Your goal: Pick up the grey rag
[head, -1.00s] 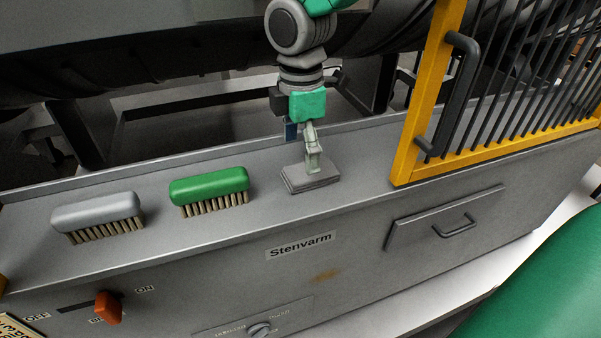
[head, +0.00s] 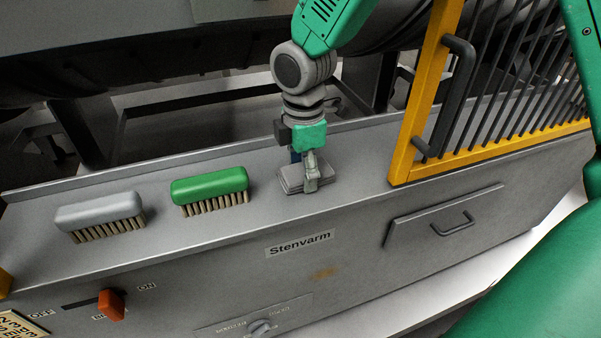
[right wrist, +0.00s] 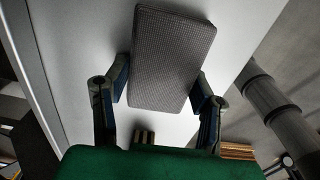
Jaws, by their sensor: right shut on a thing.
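The grey rag (head: 292,182) is a flat, folded block on the machine's grey ledge, to the right of the green brush. My right gripper (head: 309,180) comes down from above and is shut on the rag. In the right wrist view the rag (right wrist: 170,62) shows a woven texture and sits between the two fingers (right wrist: 160,92), one on each long side. The rag is at the ledge surface or just above it; I cannot tell which. My left gripper is not in view.
A green brush (head: 209,186) and a grey brush (head: 98,212) lie to the left on the ledge (head: 160,250). A yellow barred guard (head: 412,120) with a black handle stands close on the right. An orange switch (head: 111,305) is at the lower left front.

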